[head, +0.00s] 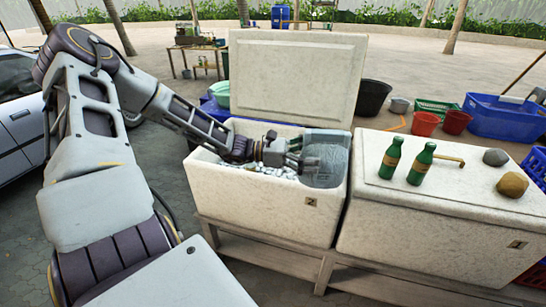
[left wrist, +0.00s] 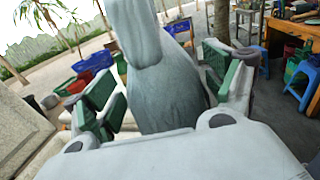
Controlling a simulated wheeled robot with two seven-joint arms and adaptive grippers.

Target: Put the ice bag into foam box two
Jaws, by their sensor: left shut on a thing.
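The ice bag (head: 326,163) is a grey, translucent sack at the right end of the open foam box two (head: 255,205), which is white, speckled and marked 2. My left gripper (head: 297,160) is shut on the bag, low in the box opening. In the left wrist view the bag (left wrist: 165,85) stands between the green-padded fingers (left wrist: 160,95), its narrow neck at the top. The bag's lower part is hidden behind the box's front wall, so I cannot tell whether it touches the bottom. My right gripper is not in view.
Loose ice (head: 262,168) lies in box two. Its raised lid (head: 295,75) stands behind it. A closed foam box (head: 430,220) on the right carries two green bottles (head: 420,165) and two stones (head: 512,184). Tubs and buckets (head: 426,123) stand behind.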

